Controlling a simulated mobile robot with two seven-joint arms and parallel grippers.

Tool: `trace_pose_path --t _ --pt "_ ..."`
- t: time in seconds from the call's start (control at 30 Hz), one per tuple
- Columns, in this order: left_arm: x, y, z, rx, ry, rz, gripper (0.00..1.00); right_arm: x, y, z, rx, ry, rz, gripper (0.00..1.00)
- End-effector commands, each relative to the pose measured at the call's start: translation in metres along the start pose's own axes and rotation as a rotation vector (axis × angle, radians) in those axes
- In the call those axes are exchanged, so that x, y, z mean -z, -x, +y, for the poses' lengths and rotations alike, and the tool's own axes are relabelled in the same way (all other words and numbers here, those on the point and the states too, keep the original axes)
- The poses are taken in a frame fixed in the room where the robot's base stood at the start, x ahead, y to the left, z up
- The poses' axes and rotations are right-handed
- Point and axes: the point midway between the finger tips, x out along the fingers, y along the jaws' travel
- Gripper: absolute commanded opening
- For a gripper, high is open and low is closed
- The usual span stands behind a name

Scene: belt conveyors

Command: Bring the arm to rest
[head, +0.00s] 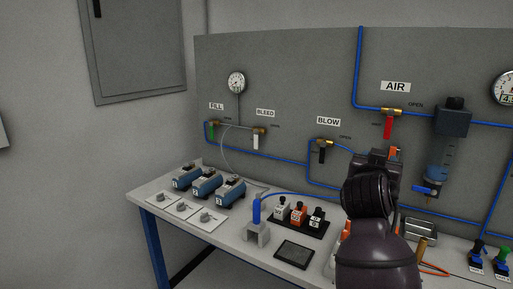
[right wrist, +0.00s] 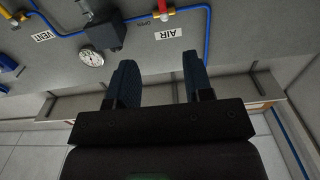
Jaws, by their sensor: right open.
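My right arm rises from the lower right of the head view, in front of the bench and the panel, and hides part of both. In the right wrist view my right gripper (right wrist: 158,75) is open, with two dark blue fingers apart and nothing between them. Beyond the fingers are a grey ledge and the panel, seen upside down. My left gripper is in neither view.
The bench (head: 152,192) carries blue units (head: 204,184), a blue-handled tool in a grey stand (head: 257,234) and a dark pad (head: 294,253). The panel (head: 285,75) holds the red-handled AIR valve (head: 388,127), blue pipes, a gauge (head: 236,82) and a filter unit (head: 453,120).

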Motion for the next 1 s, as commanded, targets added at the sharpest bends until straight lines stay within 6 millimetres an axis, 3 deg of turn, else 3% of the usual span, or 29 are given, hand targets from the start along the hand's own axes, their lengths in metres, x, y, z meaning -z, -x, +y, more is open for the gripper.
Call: trace_pose_path --t 0.07,0.37,0.57,0.8,1.0 --pt "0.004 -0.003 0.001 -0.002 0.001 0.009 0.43 0.000 0.000 0.000 0.000 0.000 0.000 0.47" --pt "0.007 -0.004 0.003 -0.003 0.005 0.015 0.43 -0.080 0.016 0.031 0.023 0.077 -0.165 0.47" --pt "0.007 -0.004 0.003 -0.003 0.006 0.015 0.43 -0.148 0.043 0.062 0.054 0.149 -0.324 0.47" --pt "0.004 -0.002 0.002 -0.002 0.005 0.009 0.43 -0.237 0.103 0.110 0.121 0.251 -0.573 0.47" --pt "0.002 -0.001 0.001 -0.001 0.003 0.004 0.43 -0.296 0.169 0.150 0.193 0.329 -0.787 0.47"
